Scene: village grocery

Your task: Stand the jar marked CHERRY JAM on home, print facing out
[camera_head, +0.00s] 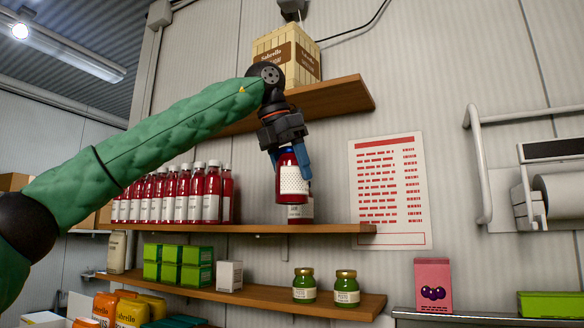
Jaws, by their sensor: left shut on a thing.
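My left gripper (289,168) points down and is shut on a red jar (291,195), its blue fingers at the jar's upper part. The held jar is upright in front of the middle shelf (345,229). A white dotted panel on it faces me, and I read no CHERRY JAM print there. Behind and below it, another red container with a white label (300,213) shows partly, seemingly standing on that shelf. The held jar hides most of it, and its print is too small to read. I cannot tell whether the two touch. My right gripper is not in view.
Red bottles (210,195) stand in a row at the shelf's left. The top shelf (340,97) carries a crate (287,54). The lower shelf (262,297) holds green boxes, a white box and two green jars (346,288). Shelf space right of the held jar is clear.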

